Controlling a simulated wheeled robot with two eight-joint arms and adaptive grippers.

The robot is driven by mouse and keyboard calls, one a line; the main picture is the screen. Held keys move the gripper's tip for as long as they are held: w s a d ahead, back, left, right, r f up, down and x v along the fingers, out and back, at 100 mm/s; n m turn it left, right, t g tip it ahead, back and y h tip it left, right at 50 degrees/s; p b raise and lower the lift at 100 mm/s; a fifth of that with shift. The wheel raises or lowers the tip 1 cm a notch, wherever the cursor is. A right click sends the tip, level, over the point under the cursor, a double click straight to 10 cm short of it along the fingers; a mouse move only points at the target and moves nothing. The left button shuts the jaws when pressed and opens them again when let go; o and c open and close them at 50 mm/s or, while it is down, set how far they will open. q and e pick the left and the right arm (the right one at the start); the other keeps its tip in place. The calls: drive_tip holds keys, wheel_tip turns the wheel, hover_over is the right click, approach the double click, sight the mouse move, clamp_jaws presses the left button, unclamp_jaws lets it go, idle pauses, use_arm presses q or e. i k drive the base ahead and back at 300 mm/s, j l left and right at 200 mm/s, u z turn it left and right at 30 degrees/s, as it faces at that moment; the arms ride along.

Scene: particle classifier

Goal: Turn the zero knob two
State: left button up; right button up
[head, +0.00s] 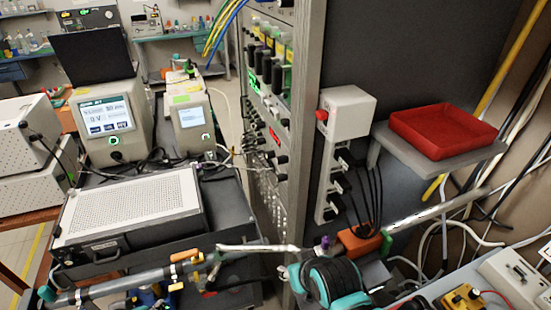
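A tall instrument rack (300,90) stands in the middle, its front panel seen at a steep angle. Several black knobs (274,135) stick out of this panel around small lit displays. A red display (276,139) and a green one (254,79) glow there. The labels are too small to read, so I cannot tell which knob is zero knob two.
A red tray (440,143) sits on a grey shelf (395,147) at the right. Two instruments with screens (103,118) and a perforated box (130,205) stand left. Cables hang about the rack.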

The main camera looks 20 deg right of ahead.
sight(281, 160)
drive_tip(key=i+j+z, duration=0.15)
drive_tip(key=j+z, duration=0.8)
drive_tip(key=j, duration=0.15)
drive_tip(key=j+z, duration=0.5)
drive_tip(key=k+j, duration=0.05)
